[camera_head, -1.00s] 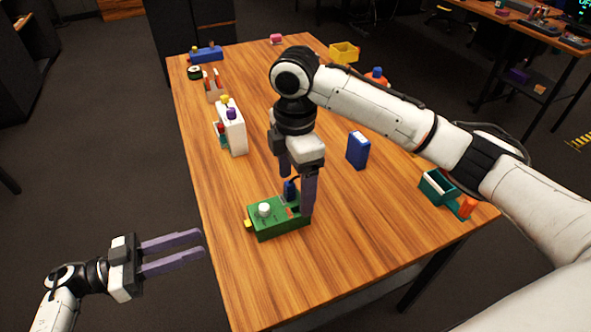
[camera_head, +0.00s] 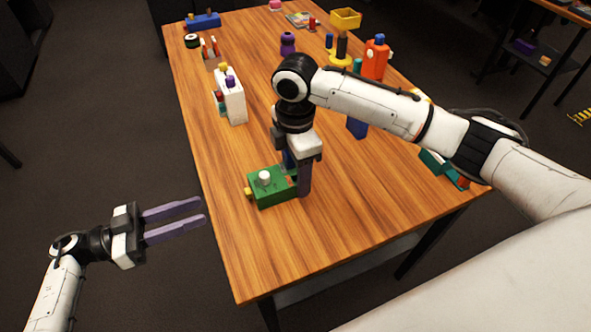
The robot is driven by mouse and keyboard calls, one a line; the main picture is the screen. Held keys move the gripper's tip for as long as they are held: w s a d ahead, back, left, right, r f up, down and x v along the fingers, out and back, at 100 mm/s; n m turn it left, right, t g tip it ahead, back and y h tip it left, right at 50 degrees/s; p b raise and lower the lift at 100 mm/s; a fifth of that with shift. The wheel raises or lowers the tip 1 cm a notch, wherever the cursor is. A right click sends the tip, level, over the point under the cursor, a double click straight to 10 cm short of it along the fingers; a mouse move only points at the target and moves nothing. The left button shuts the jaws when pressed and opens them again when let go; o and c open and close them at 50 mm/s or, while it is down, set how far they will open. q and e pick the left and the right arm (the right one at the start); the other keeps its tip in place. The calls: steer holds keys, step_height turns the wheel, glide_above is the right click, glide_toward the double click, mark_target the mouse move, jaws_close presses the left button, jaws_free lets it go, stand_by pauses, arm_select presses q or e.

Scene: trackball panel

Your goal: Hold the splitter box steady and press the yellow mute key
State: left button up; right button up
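The green splitter box (camera_head: 270,192) sits near the table's left edge, with a white round knob (camera_head: 264,177) on top. The yellow mute key (camera_head: 248,193) sticks out at its left end. My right gripper (camera_head: 295,180) points down at the box's right end. Its near purple finger stands at the near right corner; the far finger is mostly hidden, so I cannot tell whether they clamp the box. A dark blue part at that end is partly covered. My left gripper (camera_head: 190,213) is open and empty, off the table's left edge, left of the box and apart from it.
A white block with coloured tops (camera_head: 231,100) stands behind the box. A blue block (camera_head: 357,127) and a green bin (camera_head: 433,163) are partly behind my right arm. An orange bottle (camera_head: 375,62) and a yellow bin (camera_head: 345,18) stand farther back. The front tabletop is clear.

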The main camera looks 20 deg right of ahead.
arm_select(q)
jaws_close()
stand_by(1.6)
